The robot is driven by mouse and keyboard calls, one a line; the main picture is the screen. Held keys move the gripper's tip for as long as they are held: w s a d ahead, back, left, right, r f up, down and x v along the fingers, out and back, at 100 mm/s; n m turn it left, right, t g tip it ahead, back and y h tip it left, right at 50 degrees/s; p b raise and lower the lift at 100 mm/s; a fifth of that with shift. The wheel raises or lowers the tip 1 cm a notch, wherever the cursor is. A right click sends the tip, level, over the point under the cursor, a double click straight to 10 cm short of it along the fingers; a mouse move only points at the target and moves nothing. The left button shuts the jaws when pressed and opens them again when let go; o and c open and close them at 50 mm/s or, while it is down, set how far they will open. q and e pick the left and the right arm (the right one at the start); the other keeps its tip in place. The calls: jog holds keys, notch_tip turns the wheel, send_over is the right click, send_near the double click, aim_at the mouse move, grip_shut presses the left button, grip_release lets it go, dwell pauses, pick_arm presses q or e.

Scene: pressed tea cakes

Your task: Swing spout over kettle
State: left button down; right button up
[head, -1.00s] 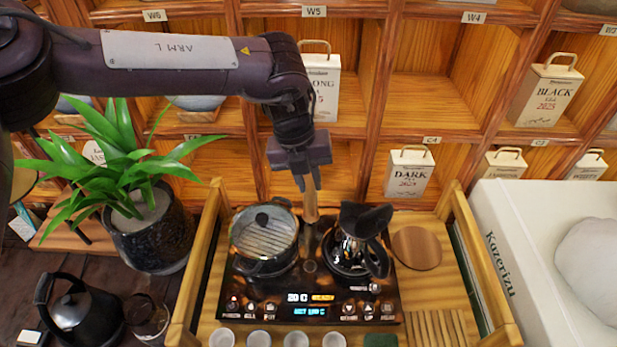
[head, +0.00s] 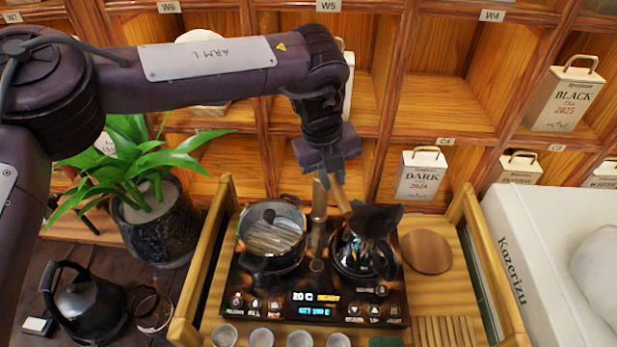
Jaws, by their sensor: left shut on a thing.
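My left gripper (head: 335,182) reaches in from above over the back of the tea stove. It is shut on the spout (head: 341,197), a copper-coloured bar at the stove's back post (head: 319,200). The spout slants forward and right, its lower end close to the black kettle (head: 367,246). I cannot tell whether its tip is right over the kettle's mouth. The kettle stands on the right plate of the black stove panel (head: 316,290). My right gripper is out of view.
A lidded pot (head: 271,235) sits on the left plate. A wooden disc (head: 427,251) lies right of the kettle, on the wooden tray. Several small cups stand in front. A plant (head: 150,170) and another black kettle (head: 86,305) are at left; a white box (head: 545,265) is at right.

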pick_arm(q)
jog(key=shift+w+d+n+t+b, duration=0.3)
jog(key=shift+d+n, duration=0.5)
jog(key=shift+n, duration=0.45)
jog(key=shift+w+d+n+t+b, duration=0.1)
jog(key=shift+w+d+n+t, duration=0.2)
jog(key=shift+d+n, duration=0.75)
jog(key=shift+w+a+n, duration=0.1)
jog(key=shift+a+n, duration=0.1)
jog(key=shift+n, duration=0.1)
jog(key=c, duration=1.3)
grip_release()
jog(key=b+v, duration=0.1)
jog(key=v, duration=0.7)
jog(key=shift+d, duration=0.15)
